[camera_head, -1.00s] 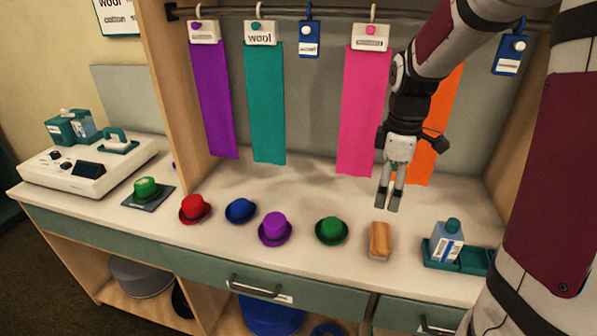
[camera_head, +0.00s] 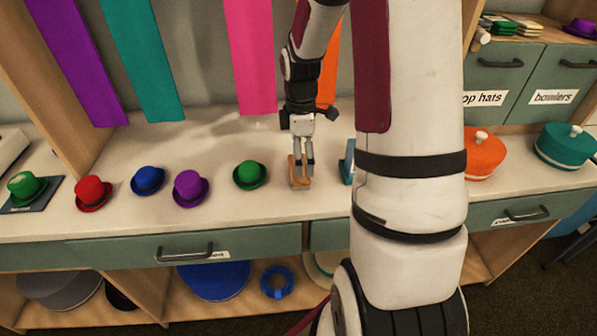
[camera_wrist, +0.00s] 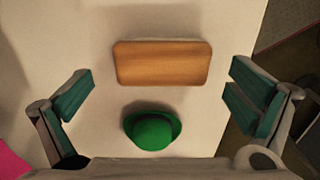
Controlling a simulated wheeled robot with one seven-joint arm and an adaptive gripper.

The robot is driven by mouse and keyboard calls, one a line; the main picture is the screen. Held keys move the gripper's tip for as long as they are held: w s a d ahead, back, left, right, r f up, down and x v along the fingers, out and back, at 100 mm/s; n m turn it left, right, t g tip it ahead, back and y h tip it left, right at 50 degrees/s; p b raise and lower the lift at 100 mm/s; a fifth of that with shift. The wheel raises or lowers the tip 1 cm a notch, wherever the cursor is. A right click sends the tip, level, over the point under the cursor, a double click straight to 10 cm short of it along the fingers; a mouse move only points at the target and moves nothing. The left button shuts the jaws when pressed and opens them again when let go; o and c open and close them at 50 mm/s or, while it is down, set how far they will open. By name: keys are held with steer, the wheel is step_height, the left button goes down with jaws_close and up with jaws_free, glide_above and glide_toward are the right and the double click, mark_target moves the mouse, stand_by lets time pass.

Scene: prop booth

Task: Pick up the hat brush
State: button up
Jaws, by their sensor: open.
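The hat brush shows as a wooden block (camera_head: 296,176) on the white counter, right of the green hat. In the wrist view the brush (camera_wrist: 162,64) lies flat with its long side across the picture, ahead of and between the fingers. My gripper (camera_head: 302,180) points down at the brush in the head view, its fingers partly covering it. In the wrist view my gripper (camera_wrist: 164,98) is open, with a teal-padded finger on each side, wider apart than the brush is long. No finger visibly touches the brush. Its bristles are hidden.
A small green hat (camera_head: 250,174) stands beside the brush and also shows in the wrist view (camera_wrist: 152,130). Purple (camera_head: 190,187), blue (camera_head: 147,180) and red hats (camera_head: 93,193) stand further left. A teal item (camera_head: 347,163) is close right, partly behind my arm. Cloth strips hang behind.

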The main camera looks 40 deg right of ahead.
steer(key=f, duration=0.4)
steer(key=shift+a+f+b, duration=0.2)
steer(key=shift+f+b, duration=0.1)
steer(key=shift+f, duration=0.05)
steer(key=c, duration=1.1)
steer(key=shift+o, duration=0.2)
steer(key=shift+r, duration=0.1)
step_height(320, 180, up, 10)
steer(key=shift+f+p, duration=0.1)
steer(key=shift+p, duration=0.6)
